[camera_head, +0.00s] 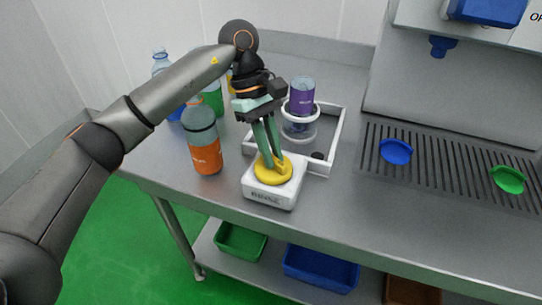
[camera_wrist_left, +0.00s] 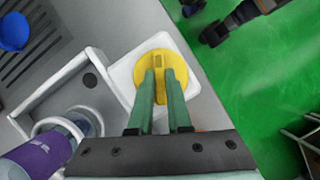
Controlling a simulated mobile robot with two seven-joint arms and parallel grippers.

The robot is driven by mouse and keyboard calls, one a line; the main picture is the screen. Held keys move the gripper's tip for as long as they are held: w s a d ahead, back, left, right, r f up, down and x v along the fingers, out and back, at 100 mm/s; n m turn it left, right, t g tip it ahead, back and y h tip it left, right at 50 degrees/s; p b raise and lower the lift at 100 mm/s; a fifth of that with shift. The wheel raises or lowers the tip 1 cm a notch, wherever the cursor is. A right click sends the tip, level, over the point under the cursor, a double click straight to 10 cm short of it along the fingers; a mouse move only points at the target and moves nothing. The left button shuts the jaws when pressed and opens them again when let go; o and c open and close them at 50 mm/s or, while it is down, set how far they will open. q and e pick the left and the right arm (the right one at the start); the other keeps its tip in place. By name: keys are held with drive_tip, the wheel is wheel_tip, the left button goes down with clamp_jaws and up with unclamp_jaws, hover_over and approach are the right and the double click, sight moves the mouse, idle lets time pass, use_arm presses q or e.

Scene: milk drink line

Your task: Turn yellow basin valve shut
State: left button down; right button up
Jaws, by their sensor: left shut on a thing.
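The yellow basin valve (camera_head: 286,173) is a round yellow knob on top of a white block (camera_head: 272,196) at the front edge of the steel counter. It also shows in the left wrist view (camera_wrist_left: 158,57), with a raised yellow bar across its middle. My left gripper (camera_head: 272,163) points down onto the valve from above. Its green fingers (camera_wrist_left: 165,88) are on both sides of the raised bar, shut on it. The white basin (camera_head: 332,143) stands directly behind the block. My right gripper is not in view.
A purple-labelled container (camera_head: 302,92) sits in a clear holder inside the basin. An orange-labelled bottle (camera_head: 205,153) stands left of the valve, with more bottles behind. A drip grate (camera_head: 445,165) with a blue dish (camera_head: 396,151) and a green dish (camera_head: 508,179) lies to the right.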

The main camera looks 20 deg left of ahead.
use_arm(q)
drive_tip(key=m+g+b, duration=0.1)
drive_tip(key=m, duration=0.2)
drive_tip(key=shift+w+y, duration=0.1)
drive_tip(key=shift+y, duration=0.3)
drive_tip(key=shift+d+m+y, duration=0.1)
drive_tip(key=shift+m+y, duration=0.2)
drive_tip(key=shift+m, duration=0.5)
drive_tip(key=m, duration=0.2)
drive_tip(key=shift+r+m+g+y, duration=0.15)
drive_tip(key=shift+m+g+y, duration=0.25)
drive_tip(key=shift+m+y+p, duration=0.4)
drive_tip(key=shift+m+p, duration=0.2)
drive_tip(key=shift+m, duration=0.2)
drive_tip(key=shift+d+m+p, duration=0.1)
drive_tip(key=shift+m+p, duration=0.2)
drive_tip(key=shift+m, duration=0.5)
drive_tip(key=shift+w+m+y+p, duration=0.1)
drive_tip(key=shift+m+y+p, duration=0.2)
drive_tip(key=shift+m+y, duration=0.45)
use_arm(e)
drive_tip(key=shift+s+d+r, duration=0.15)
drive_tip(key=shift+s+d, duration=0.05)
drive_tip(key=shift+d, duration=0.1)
use_arm(q)
drive_tip(key=shift+m, duration=0.25)
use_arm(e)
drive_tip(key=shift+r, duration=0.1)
